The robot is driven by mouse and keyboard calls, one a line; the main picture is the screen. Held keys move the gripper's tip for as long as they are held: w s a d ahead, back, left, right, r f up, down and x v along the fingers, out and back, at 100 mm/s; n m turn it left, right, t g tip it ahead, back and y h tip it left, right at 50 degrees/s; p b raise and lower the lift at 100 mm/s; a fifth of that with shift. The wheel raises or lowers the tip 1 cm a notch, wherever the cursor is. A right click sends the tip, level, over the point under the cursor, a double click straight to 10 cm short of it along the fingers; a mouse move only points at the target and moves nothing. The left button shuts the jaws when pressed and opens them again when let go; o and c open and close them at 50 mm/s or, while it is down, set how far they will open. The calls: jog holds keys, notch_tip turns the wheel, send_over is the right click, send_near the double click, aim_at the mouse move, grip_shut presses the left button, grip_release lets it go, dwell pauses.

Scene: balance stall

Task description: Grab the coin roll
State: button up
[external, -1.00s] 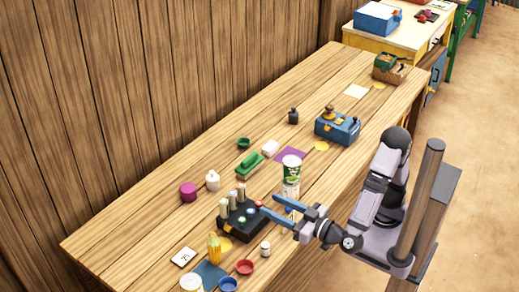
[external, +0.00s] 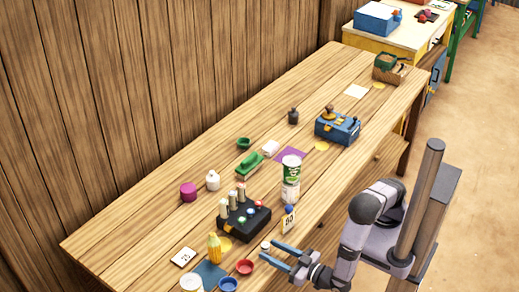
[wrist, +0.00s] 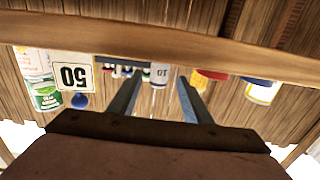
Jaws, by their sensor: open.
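A small pale cylinder (external: 265,246), which I take to be the coin roll, stands near the table's front edge in the external view. In the wrist view a pale cylinder with dark marks (wrist: 160,73) shows in the gap between my fingertips. My gripper (external: 268,250) is open, its two blue-grey fingers pointing at the small cylinder, with one fingertip close to it. In the wrist view my gripper (wrist: 158,78) has its fingers spread to either side of the cylinder. I cannot tell whether a finger touches it.
A "50" card (external: 288,222) and a green-and-white can (external: 291,172) stand behind my gripper. A black box with white cylinders (external: 244,220) is to the left. Red (external: 245,267) and blue (external: 228,284) bowls lie at lower left. The table's front edge (wrist: 160,45) crosses the wrist view.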

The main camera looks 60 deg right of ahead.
jog(key=shift+w+d+p, duration=0.1)
jog(key=shift+w+p, duration=0.85)
jog(key=shift+w, duration=1.95)
jog(key=shift+w+f, duration=0.1)
jog(key=shift+w, duration=0.65)
grip_shut()
